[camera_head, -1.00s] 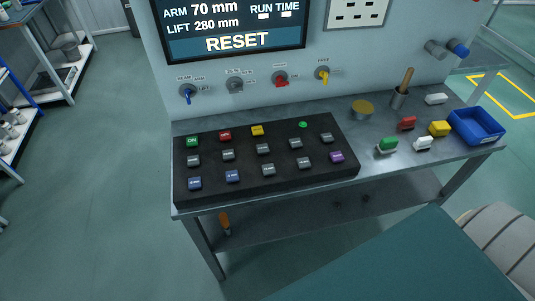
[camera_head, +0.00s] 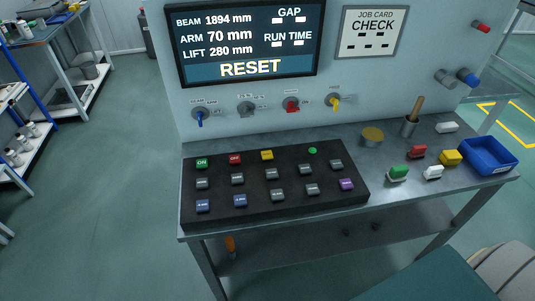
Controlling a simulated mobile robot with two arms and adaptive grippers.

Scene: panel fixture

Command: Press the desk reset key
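A black key panel (camera_head: 268,216) lies on the left part of the metal desk. It carries rows of keys: a green ON key (camera_head: 202,163), a red key (camera_head: 235,159), a yellow key (camera_head: 267,155), several grey keys, two blue keys and a purple key (camera_head: 346,184) at the right. A small green round spot (camera_head: 313,151) shows at its upper right. I cannot tell which key is the reset key, as most labels are too small to read. The wall screen (camera_head: 250,42) shows RESET. Neither gripper is in view.
Knobs in blue (camera_head: 200,117), grey, red (camera_head: 291,104) and yellow (camera_head: 334,101) line the wall above the panel. On the desk's right stand a cup (camera_head: 409,126) with a wooden handle, small coloured blocks and a blue tray (camera_head: 491,171). A job card (camera_head: 370,32) hangs on the wall.

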